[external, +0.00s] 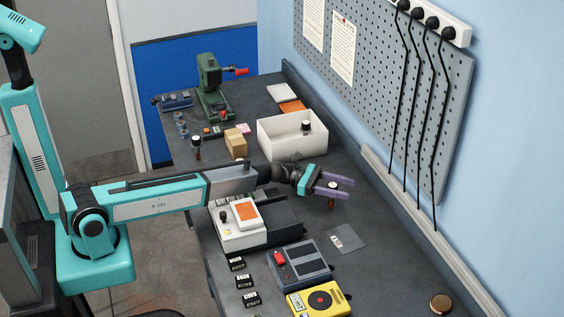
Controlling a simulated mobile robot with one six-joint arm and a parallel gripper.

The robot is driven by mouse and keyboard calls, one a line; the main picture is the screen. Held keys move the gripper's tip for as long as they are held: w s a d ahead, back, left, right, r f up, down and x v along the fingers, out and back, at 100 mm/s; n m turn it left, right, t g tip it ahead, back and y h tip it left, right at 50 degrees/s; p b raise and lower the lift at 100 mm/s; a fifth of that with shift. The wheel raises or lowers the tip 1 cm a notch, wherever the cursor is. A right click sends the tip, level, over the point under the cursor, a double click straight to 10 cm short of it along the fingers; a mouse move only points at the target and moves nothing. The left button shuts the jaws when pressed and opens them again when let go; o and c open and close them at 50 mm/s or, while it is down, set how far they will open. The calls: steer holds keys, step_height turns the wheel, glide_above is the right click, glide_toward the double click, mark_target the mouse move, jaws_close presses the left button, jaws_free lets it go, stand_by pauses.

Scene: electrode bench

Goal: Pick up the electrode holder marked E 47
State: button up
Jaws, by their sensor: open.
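My gripper (343,188) is open, its two purple fingers pointing right above the dark bench. A small upright electrode holder (331,203) with a dark top and a reddish-brown lower part shows between or just under the fingers. Part of it is hidden by the near finger, and I cannot tell whether they touch. A similar holder (197,148) stands at the bench's left edge. Another dark-topped piece (306,128) shows in the white bin (283,140). No marking on any holder can be read, so I cannot tell which is E 47.
A white device with an orange panel (246,213), a grey-blue box (299,265) and a yellow meter (319,299) stand nearer the camera. Several black label blocks (243,282) line the left edge. A grey mat (346,239) lies flat.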

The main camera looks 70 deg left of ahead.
steer(key=shift+w, duration=0.1)
stand_by(0.5)
jaws_close()
steer(key=shift+r, duration=0.15)
step_height(320, 180, up, 10)
steer(key=b, duration=0.2)
steer(key=shift+b, duration=0.35)
stand_by(0.9)
